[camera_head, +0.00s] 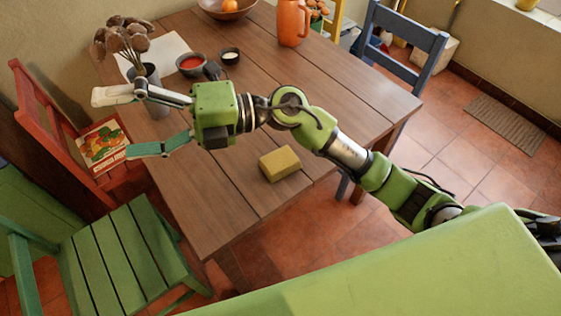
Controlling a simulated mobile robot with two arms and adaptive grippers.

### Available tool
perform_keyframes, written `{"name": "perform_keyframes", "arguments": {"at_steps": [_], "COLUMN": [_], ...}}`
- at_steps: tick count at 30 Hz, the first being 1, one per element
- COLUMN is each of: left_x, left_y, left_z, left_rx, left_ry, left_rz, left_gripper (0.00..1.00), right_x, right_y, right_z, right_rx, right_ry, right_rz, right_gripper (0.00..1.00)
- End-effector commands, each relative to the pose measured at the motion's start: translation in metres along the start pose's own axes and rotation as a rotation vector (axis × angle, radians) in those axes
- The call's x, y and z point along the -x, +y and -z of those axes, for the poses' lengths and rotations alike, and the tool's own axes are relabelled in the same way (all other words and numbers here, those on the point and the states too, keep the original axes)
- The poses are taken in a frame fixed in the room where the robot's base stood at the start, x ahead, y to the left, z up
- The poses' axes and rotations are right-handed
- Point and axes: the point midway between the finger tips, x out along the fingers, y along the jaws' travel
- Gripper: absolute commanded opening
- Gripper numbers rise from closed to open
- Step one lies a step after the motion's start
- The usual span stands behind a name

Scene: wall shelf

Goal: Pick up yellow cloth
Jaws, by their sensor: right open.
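A yellow block-like item (280,163), perhaps the folded yellow cloth, lies on the wooden table (225,215) near its front edge. My right arm reaches in from the right and passes above and behind this item. My right gripper (114,124) is open, with its fingers pointing left, well to the left of the yellow item. Nothing is clearly held between the fingers. My left gripper is not in view.
A grey vase (158,107) of dried stems stands close by the right gripper's upper finger, partly hidden. Red (45,130), green (120,250) and blue (405,32) chairs surround the table.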

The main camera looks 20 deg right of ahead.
Motion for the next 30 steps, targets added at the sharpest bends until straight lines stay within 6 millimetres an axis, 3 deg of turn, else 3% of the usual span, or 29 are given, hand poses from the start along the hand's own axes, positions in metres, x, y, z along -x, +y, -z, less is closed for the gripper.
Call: {"name": "perform_keyframes", "arguments": {"at_steps": [2, 5, 7, 10, 15, 18, 23, 30], "left_x": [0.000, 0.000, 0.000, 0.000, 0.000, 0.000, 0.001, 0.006], "left_y": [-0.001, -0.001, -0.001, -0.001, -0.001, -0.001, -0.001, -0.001], "left_z": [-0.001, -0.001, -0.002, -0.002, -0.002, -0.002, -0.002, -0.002], "left_rx": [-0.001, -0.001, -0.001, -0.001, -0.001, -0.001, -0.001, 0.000], "left_ry": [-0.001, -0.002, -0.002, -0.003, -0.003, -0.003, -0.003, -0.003], "left_rz": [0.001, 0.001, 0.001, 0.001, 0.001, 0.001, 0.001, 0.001], "left_gripper": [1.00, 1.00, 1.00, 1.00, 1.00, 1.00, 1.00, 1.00], "right_x": [0.004, 0.031, 0.064, 0.123, 0.219, 0.257, 0.283, 0.290], "right_y": [-0.037, -0.090, -0.122, -0.152, -0.160, -0.152, -0.149, -0.191], "right_z": [0.011, 0.013, 0.006, -0.015, -0.052, -0.065, -0.071, -0.064], "right_rx": [0.079, 0.144, 0.173, 0.186, 0.150, 0.119, 0.090, 0.084], "right_ry": [0.128, 0.261, 0.329, 0.386, 0.394, 0.378, 0.364, 0.366], "right_rz": [0.198, 0.478, 0.689, 0.989, 1.401, 1.553, 1.656, 1.661], "right_gripper": [0.89, 0.89, 0.89, 0.89, 0.89, 0.89, 0.89, 0.89]}}
